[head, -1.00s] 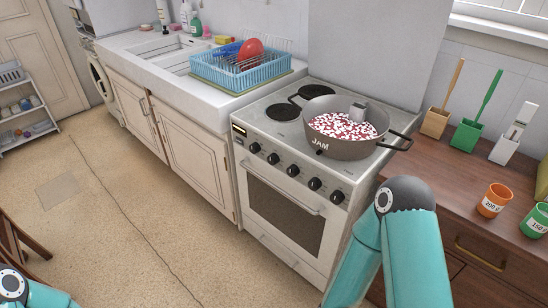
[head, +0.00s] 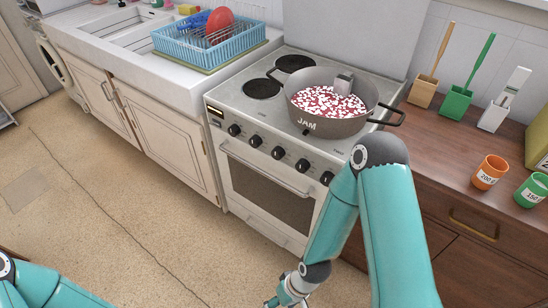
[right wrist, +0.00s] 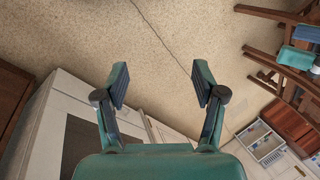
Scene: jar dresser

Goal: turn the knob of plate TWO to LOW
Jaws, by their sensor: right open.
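The white stove (head: 262,125) stands in the middle of the head view, with a row of several black knobs (head: 278,153) along its front panel. The knob labels are too small to read, so I cannot tell which one belongs to plate TWO. A grey pot marked JAM (head: 330,125) with red and white contents covers the stove's right part. Two dark plates show at its left, one of them the front-left plate (head: 261,88). My right gripper (right wrist: 160,84) is open and empty over the floor, low in front of the stove and away from the knobs. My left gripper is out of view.
A wooden counter (head: 440,140) with orange (head: 489,172) and green (head: 532,191) cups adjoins the stove's right. A sink unit with a blue dish rack (head: 208,45) stands at its left. The floor (head: 100,200) in front is clear. A wooden chair (right wrist: 270,45) shows in the right wrist view.

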